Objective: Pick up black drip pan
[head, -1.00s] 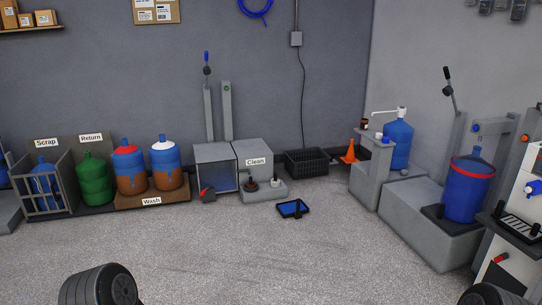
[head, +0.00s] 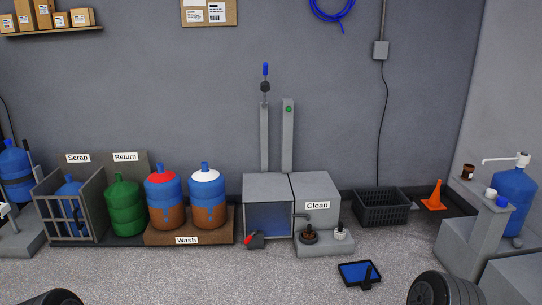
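A shallow black drip pan (head: 357,271) with a blue inside lies on the grey floor, right of centre near the bottom of the head view. A dark upright piece stands at its front right corner. The pan is in front of the grey unit labelled Clean (head: 318,186), with floor between them. Neither gripper is in view. Only dark rounded parts of my arms show at the bottom left and bottom right, apart from the pan in the picture.
A black crate (head: 382,207) and an orange cone (head: 434,196) stand by the back wall. Several bottles stand at left by the Wash sign (head: 187,240). A grey stand (head: 477,220) with a blue bottle (head: 513,200) is at right. Floor around the pan is clear.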

